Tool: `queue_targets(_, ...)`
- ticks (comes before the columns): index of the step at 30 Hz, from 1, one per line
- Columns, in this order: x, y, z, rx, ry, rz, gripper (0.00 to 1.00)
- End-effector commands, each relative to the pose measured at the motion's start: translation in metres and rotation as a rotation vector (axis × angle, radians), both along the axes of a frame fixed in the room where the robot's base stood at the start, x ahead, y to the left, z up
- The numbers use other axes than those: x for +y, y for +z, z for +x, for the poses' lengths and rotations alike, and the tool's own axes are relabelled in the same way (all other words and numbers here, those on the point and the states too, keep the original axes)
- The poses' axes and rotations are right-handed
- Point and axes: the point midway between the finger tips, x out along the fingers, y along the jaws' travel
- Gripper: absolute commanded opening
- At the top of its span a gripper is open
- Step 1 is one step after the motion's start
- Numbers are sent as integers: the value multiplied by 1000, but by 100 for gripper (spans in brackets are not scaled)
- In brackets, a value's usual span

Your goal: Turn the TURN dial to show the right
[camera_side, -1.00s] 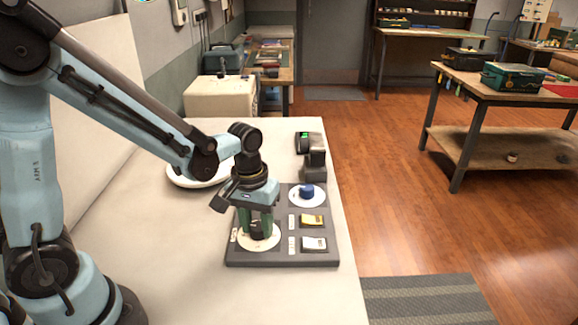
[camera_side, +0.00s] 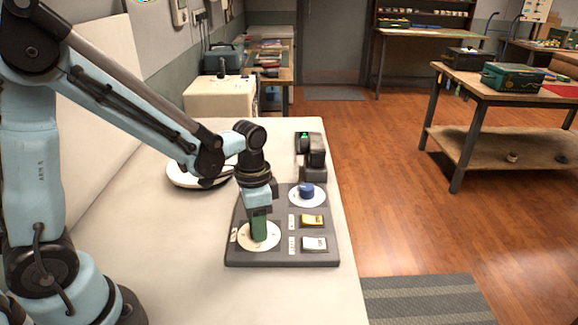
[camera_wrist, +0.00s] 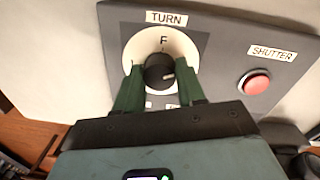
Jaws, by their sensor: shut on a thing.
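The TURN dial is a black knob (camera_wrist: 157,72) on a round white plate (camera_wrist: 143,48), under a TURN label (camera_wrist: 166,18), in the wrist view. The knob's pale mark points to the right in that view. A letter F stands on the plate above the knob; lower markings are partly hidden by my gripper. In the side view the white plate (camera_side: 272,240) is at the panel's front left. My gripper (camera_side: 259,237) points down over it, its green fingers hiding the knob there. In the wrist view the fingers of my gripper (camera_wrist: 160,78) are shut on the knob from both sides.
The dark grey panel (camera_side: 285,262) also carries a blue knob (camera_side: 307,190), a yellow switch (camera_side: 312,220) and a white switch (camera_side: 314,243). A red SHUTTER button (camera_wrist: 254,83) shows in the wrist view. A dark device (camera_side: 314,160) stands behind the panel, and a white dish (camera_side: 185,177) lies left.

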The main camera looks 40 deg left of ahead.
Motion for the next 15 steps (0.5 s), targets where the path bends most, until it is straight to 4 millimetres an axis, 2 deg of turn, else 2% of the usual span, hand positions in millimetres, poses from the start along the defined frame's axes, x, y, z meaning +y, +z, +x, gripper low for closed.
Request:
queue_targets(6,0,0,0,0,-191,1,9)
queue_targets(15,0,-1,1,0,-389,0,9)
